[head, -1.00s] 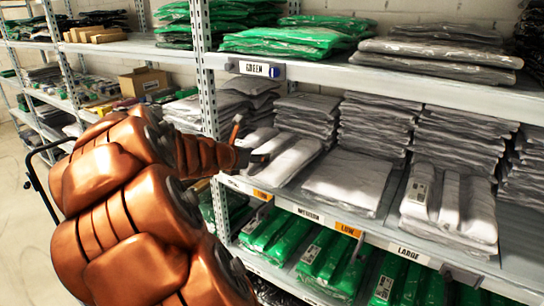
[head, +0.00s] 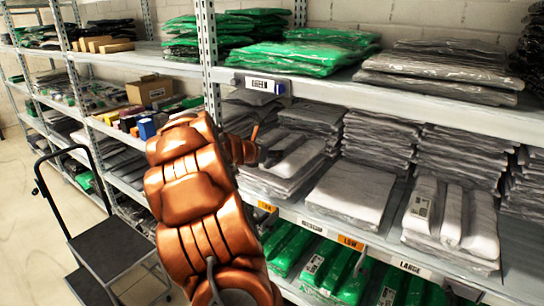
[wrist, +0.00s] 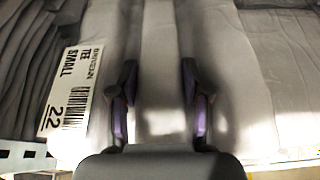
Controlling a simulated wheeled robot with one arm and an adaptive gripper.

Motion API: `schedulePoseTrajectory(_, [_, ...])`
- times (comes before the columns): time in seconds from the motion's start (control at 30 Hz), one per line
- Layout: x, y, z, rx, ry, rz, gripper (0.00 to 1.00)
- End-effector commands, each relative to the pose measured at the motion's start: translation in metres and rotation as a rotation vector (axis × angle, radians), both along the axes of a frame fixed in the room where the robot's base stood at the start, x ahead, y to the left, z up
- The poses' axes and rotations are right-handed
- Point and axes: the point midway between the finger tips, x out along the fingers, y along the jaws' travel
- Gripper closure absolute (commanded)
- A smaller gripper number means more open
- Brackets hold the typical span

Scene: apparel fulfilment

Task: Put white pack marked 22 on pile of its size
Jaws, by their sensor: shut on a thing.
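The white pack marked 22 (wrist: 92,60) has a label reading TEE SMALL in the wrist view. My gripper (wrist: 165,90) is shut on its raised middle fold, one finger on each side. In the head view my gripper (head: 266,157) is at the left front pile of white packs (head: 262,186), with the held pack (head: 300,156) on or just over its top; I cannot tell if they touch. A white pile behind the MEDIUM tag (head: 350,192) is to its right. The pile behind the LARGE tag (head: 450,215) is further right.
Taller grey stacks (head: 380,140) stand behind the front piles. Green packs (head: 300,52) lie on the shelf above and more green packs (head: 325,265) below. A rack upright (head: 208,60) is close to my arm. A grey cart (head: 108,250) stands at the left.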

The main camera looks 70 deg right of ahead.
Motion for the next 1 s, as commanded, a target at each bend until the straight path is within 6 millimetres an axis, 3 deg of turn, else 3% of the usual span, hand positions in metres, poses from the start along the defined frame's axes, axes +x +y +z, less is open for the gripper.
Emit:
schedulePoseTrajectory(0.1, [0.003, -0.014, 0.001, -0.002, -0.002, 0.001, 0.95])
schedulePoseTrajectory(0.3, [0.004, -0.023, -0.001, -0.002, 0.001, 0.001, 0.95])
schedulePoseTrajectory(0.6, [0.004, -0.023, -0.032, -0.001, 0.003, 0.001, 0.95])
schedulePoseTrajectory(1.0, [0.005, -0.023, -0.038, -0.003, 0.0, 0.002, 0.95])
